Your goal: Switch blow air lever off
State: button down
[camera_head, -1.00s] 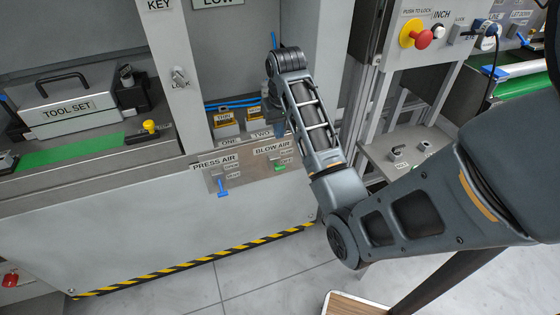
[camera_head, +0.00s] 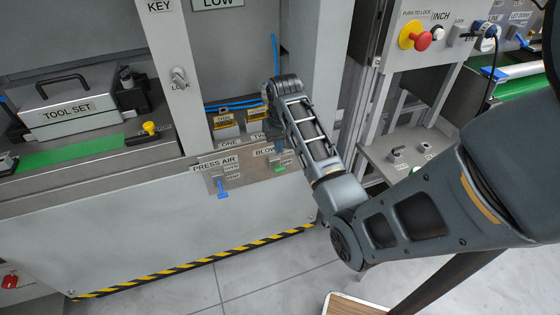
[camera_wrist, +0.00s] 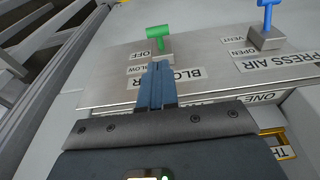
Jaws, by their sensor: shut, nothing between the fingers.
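The blow air lever has a green handle, seen in the wrist view (camera_wrist: 159,34) and in the head view (camera_head: 280,169). In the upside-down wrist view its handle points away from my gripper, toward the OFF label (camera_wrist: 143,55). The BLOW AIR label (camera_wrist: 187,74) is partly covered by my fingers. My gripper (camera_wrist: 157,70) is shut and empty, with its blue fingertips close to the lever's mount. I cannot tell whether they touch it. In the head view my wrist hides part of the BLOW AIR label.
The blue press air lever (camera_head: 222,187) sits left of the blow air lever on the same metal panel; it also shows in the wrist view (camera_wrist: 267,14). A grey upright post (camera_head: 318,70) rises behind my wrist.

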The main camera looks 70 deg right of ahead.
aim_at(280, 169)
jog(key=shift+s+a+f, duration=0.1)
jog(key=shift+a+f, duration=0.05)
jog(key=shift+f, duration=1.45)
jog(key=shift+s+a+f, duration=0.1)
jog(key=shift+f, duration=1.45)
jog(key=shift+s+a+f+t+h, duration=0.1)
jog(key=shift+a+f+t+h, duration=0.1)
jog(key=shift+t+h, duration=0.1)
jog(key=shift+s+a+f, duration=0.1)
jog(key=shift+s+f, duration=0.05)
jog(key=shift+t+h, duration=0.3)
notch_tip(280, 169, down, 6)
jog(key=s+a+t+h+b, duration=0.1)
jog(key=t+h+b, duration=0.4)
jog(key=b, duration=0.4)
jog(key=shift+s+a+h, duration=0.25)
jog(key=shift+a+h, duration=0.15)
jog(key=shift+h, duration=0.1)
jog(key=shift+f, duration=0.1)
